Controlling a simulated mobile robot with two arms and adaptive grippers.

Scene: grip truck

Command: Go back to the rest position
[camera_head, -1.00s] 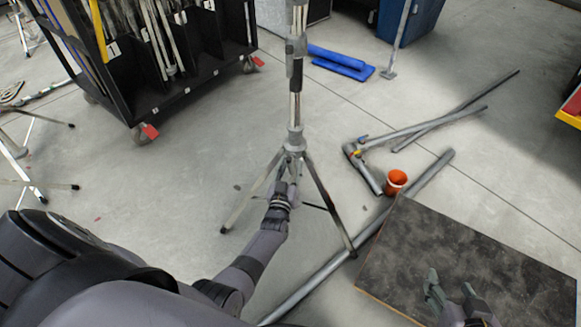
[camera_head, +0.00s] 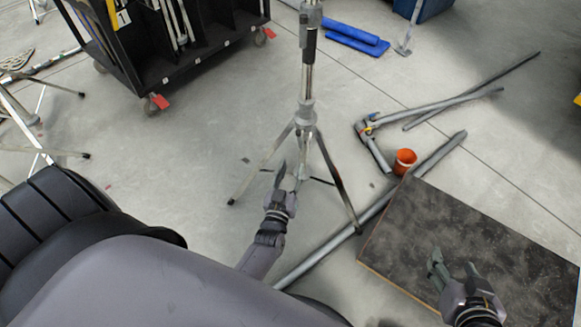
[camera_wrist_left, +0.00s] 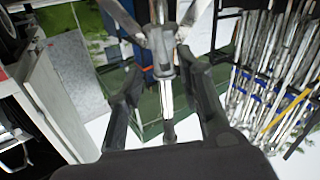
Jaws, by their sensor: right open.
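A silver tripod stand (camera_head: 306,115) stands upright on the concrete floor with its legs spread. My left gripper (camera_head: 290,178) is low at the near side of the stand, by its legs. In the left wrist view, its two dark fingers (camera_wrist_left: 163,95) are spread, with the stand's central post (camera_wrist_left: 162,50) visible between them and a gap on each side. Whether a finger touches the stand cannot be told. My right gripper (camera_head: 446,272) is open and empty, above a dark board (camera_head: 490,235) at the lower right.
A black cart (camera_head: 180,65) with poles stands at the upper left. A blue item (camera_head: 355,40) lies at the back. Open floor lies left of the stand.

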